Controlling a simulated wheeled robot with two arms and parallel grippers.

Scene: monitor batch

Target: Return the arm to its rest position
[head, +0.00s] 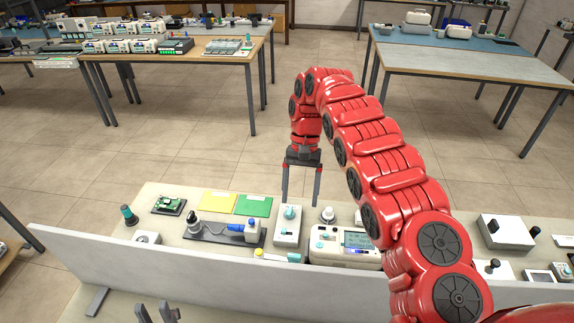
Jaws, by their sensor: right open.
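My right arm (385,165) is red and segmented. It comes in from the lower right, arches up and bends down at its far end. The rest of my left arm is out of view.
The near table holds a monitor device (335,258), a white box with a teal knob (288,222), yellow (217,202) and green (254,206) cards, and a black tray (215,237). A white panel (190,287) runs along its near side. Open floor (210,160) lies beyond.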

